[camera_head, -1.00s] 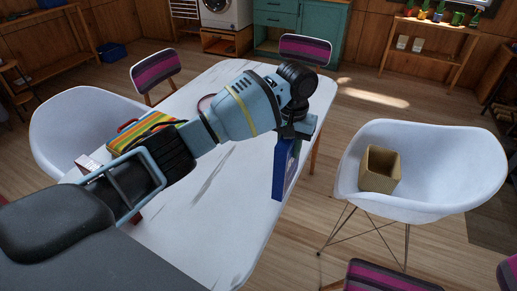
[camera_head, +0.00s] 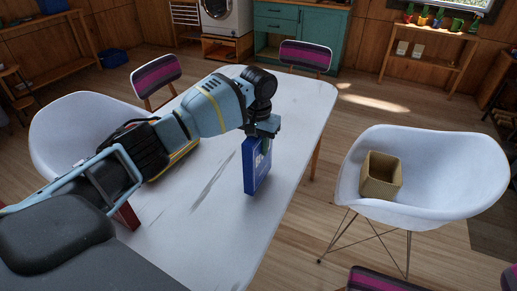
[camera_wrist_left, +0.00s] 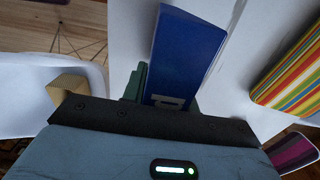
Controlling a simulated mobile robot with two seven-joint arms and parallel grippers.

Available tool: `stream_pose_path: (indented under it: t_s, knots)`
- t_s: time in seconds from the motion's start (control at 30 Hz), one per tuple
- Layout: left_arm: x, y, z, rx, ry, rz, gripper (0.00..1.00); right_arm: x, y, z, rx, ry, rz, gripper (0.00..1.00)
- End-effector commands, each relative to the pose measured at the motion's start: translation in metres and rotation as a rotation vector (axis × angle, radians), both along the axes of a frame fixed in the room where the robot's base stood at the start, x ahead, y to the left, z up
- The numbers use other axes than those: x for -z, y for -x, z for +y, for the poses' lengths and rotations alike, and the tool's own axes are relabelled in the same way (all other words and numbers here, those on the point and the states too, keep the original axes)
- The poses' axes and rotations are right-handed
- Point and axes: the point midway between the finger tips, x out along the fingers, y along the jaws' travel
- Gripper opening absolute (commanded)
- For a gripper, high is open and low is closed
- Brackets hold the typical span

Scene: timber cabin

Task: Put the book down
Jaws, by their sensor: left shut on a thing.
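A blue book (camera_head: 257,168) hangs upright below my left gripper (camera_head: 262,130) in the head view, over the right part of the white table (camera_head: 215,225). My left gripper is shut on its upper end. In the left wrist view the book (camera_wrist_left: 185,50) extends out from between the fingers, with the table behind it. I cannot tell whether its lower edge touches the tabletop. My right gripper is not in view.
A striped colourful item (camera_wrist_left: 290,75) lies on the table. A white chair (camera_head: 430,175) holding a tan box (camera_head: 381,175) stands to the right. Striped chairs (camera_head: 306,54) stand at the far side. The table's near middle is clear.

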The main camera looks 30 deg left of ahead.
Motion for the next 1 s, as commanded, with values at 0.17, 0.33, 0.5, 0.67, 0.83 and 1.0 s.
stream_pose_path:
  t_s: [0.17, 0.33, 0.5, 0.67, 0.83, 1.0]
  knots:
    - [0.015, -0.0007, 0.0, -0.001, 0.001, -0.003, 0.0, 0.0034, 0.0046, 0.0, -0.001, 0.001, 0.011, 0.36]
    - [0.0142, -0.0008, -0.0002, -0.001, 0.001, -0.004, 0.0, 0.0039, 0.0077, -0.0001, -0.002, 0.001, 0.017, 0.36]
    - [0.0175, -0.0003, -0.0003, -0.001, 0.001, -0.002, 0.32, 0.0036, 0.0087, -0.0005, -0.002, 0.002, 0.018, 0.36]
    - [0.0176, -0.0003, -0.0003, 0.0, 0.001, -0.001, 0.51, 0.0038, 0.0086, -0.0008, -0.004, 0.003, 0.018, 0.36]
    - [0.0176, -0.0003, -0.0003, -0.001, 0.0, -0.001, 0.51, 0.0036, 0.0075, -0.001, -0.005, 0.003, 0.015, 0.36]
    - [0.0141, -0.0005, -0.0001, -0.001, 0.0, -0.002, 0.51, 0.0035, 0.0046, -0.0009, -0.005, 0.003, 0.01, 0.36]
